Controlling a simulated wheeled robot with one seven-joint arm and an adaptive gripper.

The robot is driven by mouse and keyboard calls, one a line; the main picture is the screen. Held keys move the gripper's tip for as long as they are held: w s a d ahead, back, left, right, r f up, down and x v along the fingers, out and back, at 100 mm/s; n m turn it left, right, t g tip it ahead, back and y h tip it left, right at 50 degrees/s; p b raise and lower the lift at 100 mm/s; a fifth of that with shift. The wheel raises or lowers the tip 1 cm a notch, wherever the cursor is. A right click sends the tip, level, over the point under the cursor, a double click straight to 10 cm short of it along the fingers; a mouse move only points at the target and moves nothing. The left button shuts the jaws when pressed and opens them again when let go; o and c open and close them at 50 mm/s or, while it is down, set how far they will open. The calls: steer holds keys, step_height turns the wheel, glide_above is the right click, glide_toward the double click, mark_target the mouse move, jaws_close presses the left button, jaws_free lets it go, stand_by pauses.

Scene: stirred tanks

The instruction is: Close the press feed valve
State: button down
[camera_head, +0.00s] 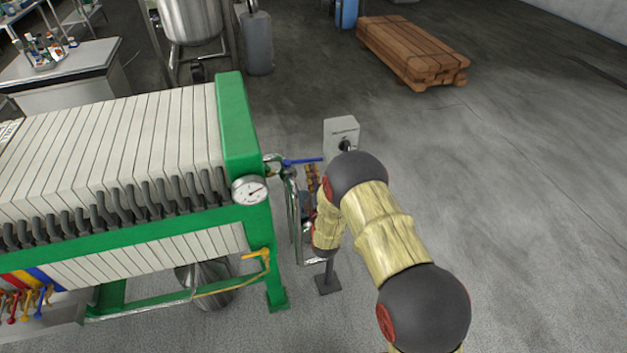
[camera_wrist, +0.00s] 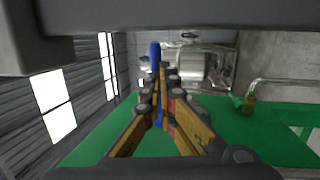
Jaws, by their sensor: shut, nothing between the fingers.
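The feed valve's blue lever (camera_head: 303,161) sticks out to the right from the metal pipe fitting (camera_head: 273,162) at the green press's right end. In the wrist view the blue lever (camera_wrist: 155,54) shows beyond and behind my fingers, beside shiny metal pipework (camera_wrist: 195,66). My gripper (camera_head: 312,172) is just below the lever in the head view, partly hidden by my arm. In the wrist view my gripper (camera_wrist: 160,78) has its fingertips close together, in line with the lever. Whether they touch it I cannot tell.
The green-framed filter press (camera_head: 238,125) with white plates fills the left. It carries a pressure gauge (camera_head: 250,189) and a yellow lever (camera_head: 258,254). A grey box on a post (camera_head: 341,131) stands close behind my arm. Floor is clear to the right; stacked planks (camera_head: 411,52) lie farther back.

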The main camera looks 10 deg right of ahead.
steer(key=shift+w, duration=0.15)
steer(key=shift+w+d+r+b, duration=0.15)
steer(key=shift+w+b, duration=0.25)
steer(key=shift+w, duration=0.1)
steer(key=shift+w+d+r+b, duration=0.1)
steer(key=shift+w+r+b, duration=0.05)
steer(key=shift+w+b, duration=0.3)
